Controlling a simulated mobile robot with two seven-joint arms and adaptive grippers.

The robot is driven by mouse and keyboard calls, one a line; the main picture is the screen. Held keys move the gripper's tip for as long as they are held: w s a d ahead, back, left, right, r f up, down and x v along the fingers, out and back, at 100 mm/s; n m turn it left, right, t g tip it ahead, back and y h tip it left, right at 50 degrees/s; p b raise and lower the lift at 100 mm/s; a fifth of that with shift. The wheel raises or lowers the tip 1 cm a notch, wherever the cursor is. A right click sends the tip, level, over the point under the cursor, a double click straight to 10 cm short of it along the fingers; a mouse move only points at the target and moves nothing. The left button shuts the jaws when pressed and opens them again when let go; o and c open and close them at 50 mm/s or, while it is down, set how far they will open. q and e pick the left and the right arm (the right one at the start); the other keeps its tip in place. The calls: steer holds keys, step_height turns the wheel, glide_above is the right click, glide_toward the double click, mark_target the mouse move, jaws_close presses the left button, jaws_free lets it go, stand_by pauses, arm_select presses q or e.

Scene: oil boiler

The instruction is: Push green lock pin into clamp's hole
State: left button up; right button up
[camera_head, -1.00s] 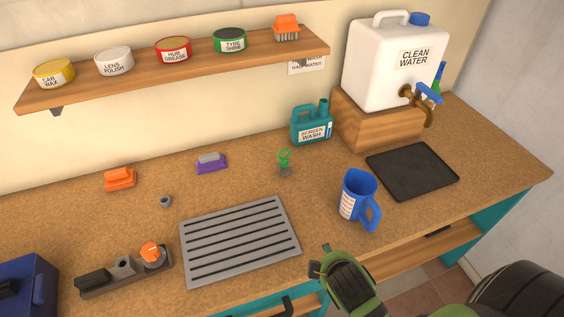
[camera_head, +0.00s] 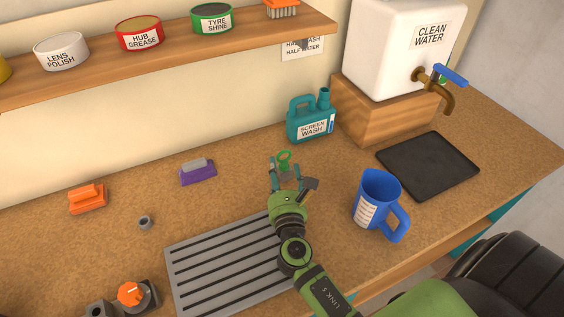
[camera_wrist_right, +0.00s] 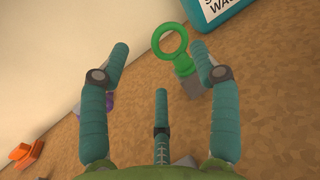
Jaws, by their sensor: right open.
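The green lock pin (camera_head: 285,156) shows as a ring on a short stem, upright at a small grey block on the worktop. In the right wrist view the pin's ring (camera_wrist_right: 169,40) stands just beyond the fingertips, with a grey block (camera_wrist_right: 190,83) beneath it. My right gripper (camera_head: 286,178) is open, close in front of the pin. In the right wrist view the gripper (camera_wrist_right: 160,58) has its fingers spread and nothing between them. I cannot tell which part is the clamp or see its hole. My left gripper is out of view.
A blue jug (camera_head: 378,205) stands right of my right arm. A teal screen wash jug (camera_head: 311,117) is behind the pin. A slatted grey grate (camera_head: 215,265) lies beside my arm. A purple brush (camera_head: 198,171) is to the left. The worktop between them is clear.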

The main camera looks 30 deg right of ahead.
mark_target(282, 159)
steer(key=x, duration=0.2)
steer(key=p+x, duration=0.1)
steer(key=x, duration=0.2)
steer(key=shift+s+d, duration=0.2)
steer(key=shift+d, duration=0.1)
steer(key=shift+w+d, duration=0.1)
steer(key=shift+w, duration=0.15)
steer(key=shift+c, duration=0.4)
jaws_close()
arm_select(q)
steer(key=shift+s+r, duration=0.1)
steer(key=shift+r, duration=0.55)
